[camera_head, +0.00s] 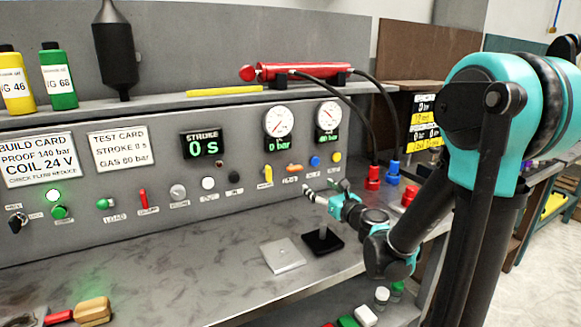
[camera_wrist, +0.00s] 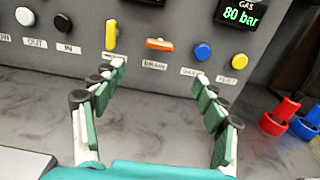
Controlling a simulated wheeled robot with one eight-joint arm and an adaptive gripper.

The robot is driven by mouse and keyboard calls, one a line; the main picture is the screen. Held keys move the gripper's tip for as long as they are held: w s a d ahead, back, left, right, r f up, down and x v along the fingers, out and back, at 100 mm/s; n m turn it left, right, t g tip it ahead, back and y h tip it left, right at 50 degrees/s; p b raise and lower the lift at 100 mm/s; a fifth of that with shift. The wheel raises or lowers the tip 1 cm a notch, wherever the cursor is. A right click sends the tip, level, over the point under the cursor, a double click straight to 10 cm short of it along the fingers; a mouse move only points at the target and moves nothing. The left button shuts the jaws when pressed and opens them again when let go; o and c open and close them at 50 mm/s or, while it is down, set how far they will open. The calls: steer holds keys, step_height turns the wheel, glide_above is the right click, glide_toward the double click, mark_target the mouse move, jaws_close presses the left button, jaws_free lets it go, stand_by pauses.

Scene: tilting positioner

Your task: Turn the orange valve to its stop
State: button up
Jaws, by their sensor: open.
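The orange valve (camera_wrist: 159,44) is a small lever lying roughly level on the grey panel, above a label that seems to read DRAIN. It also shows in the head view (camera_head: 295,168), left of a blue knob. My gripper (camera_wrist: 159,74) is open, its two green-padded fingers spread, pointing at the panel. The valve lies ahead of and between the fingertips in the wrist view, with nothing between the fingers. In the head view my gripper (camera_head: 324,191) is just below and right of the valve, apart from it.
A yellow lever (camera_wrist: 111,35) stands upright left of the valve. A blue knob (camera_wrist: 202,52) and a yellow knob (camera_wrist: 239,61) are to its right. Red and blue hose fittings (camera_head: 373,176) stand further right. A grey plate (camera_head: 282,256) and a black stand (camera_head: 323,241) are on the bench.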

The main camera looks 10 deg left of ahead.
mark_target(297, 170)
steer(key=x, duration=1.7)
steer(key=shift+w+a, duration=0.1)
steer(key=shift+a, duration=0.1)
steer(key=c, duration=1.2)
